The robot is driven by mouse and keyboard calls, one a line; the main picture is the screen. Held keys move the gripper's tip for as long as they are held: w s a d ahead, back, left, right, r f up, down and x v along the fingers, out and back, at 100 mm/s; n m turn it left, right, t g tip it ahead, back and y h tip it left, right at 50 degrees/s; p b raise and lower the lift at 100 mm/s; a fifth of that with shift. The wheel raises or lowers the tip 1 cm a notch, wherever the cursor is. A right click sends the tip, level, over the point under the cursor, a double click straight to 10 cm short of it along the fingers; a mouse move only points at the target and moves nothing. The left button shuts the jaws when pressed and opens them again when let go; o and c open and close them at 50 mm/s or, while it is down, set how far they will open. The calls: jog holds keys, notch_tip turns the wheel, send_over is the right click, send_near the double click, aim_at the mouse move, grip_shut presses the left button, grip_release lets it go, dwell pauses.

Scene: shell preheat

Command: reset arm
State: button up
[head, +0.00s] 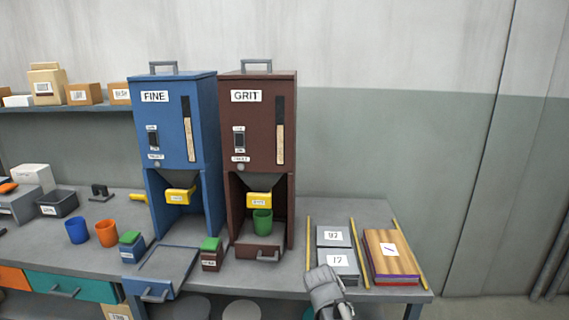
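My gripper (330,292) shows as a grey shape at the bottom of the head view, in front of the table's front edge and just below the grey plates. Its fingertips are not clearly visible, so I cannot tell whether it is open or shut. I see nothing clearly held in it.
A blue FINE dispenser (172,100) and a brown GRIT dispenser (258,108) stand on the grey table (362,210). A green cup (262,222) is under the GRIT spout. Blue (77,230) and orange (106,233) cups stand left. Numbered plates (333,236) and boards (390,251) lie right.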

jog(key=s+d+m+g+y, duration=0.2)
jog(key=s+y, duration=0.2)
jog(key=s, duration=0.2)
notch_tip(320, 180, up, 12)
jog(key=p, duration=1.3)
jog(key=shift+w+r+p, duration=0.15)
jog(key=shift+r+p, duration=0.1)
jog(key=shift+p, duration=0.1)
dwell(1.4)
